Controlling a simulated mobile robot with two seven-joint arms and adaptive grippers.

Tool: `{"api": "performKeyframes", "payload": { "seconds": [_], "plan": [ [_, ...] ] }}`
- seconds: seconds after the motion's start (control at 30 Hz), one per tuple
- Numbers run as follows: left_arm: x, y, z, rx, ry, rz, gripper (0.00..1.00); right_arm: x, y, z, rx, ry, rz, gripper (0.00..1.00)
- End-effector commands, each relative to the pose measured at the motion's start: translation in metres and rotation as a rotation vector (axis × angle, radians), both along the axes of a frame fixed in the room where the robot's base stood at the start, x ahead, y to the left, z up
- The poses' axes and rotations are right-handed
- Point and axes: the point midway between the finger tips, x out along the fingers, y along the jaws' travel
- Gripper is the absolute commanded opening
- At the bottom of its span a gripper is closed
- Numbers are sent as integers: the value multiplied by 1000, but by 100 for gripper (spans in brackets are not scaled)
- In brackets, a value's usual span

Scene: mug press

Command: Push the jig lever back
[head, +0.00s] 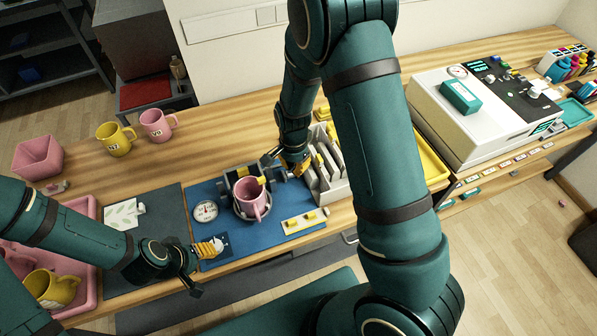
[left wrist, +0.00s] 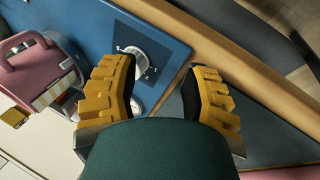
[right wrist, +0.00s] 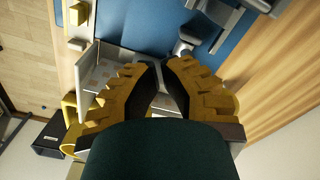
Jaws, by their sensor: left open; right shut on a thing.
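My right gripper (head: 293,168) is at the right side of the jig, beside the grey rack. In the right wrist view its yellow fingers (right wrist: 161,72) are close together, shut on the jig lever, which they mostly hide. A grey jig part (right wrist: 184,47) shows just past the fingertips. My left gripper (head: 205,262) is open and empty at the mat's front left corner; its fingers stand apart in the left wrist view (left wrist: 163,85).
A round dial (head: 205,211) lies left of the jig. A strip with yellow pieces (head: 304,221) lies at front right. A grey rack (head: 327,175) stands close right of my right gripper. Yellow (head: 116,138) and pink (head: 157,125) mugs stand at the back left. A pink tray (head: 85,285) holds mugs.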

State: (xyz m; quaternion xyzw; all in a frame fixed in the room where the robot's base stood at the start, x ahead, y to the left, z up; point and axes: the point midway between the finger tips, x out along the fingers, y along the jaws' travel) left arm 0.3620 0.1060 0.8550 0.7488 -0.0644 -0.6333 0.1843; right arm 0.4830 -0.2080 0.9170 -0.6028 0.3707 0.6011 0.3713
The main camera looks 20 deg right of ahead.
Motion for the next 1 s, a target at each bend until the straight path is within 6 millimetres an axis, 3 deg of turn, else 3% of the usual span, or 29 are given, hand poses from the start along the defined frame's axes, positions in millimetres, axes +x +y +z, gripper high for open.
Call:
{"api": "performKeyframes", "payload": {
  "seconds": [0.6, 1.0],
  "plan": [
    [0, 0, -1, 0, 0, 0, 46, 29, -2, 1, 0, -1, 0, 0],
    [0, 0, 0, 0, 0, 0, 46, 27, -1, 2, 0, -1, 0, 0]
  ]
}}
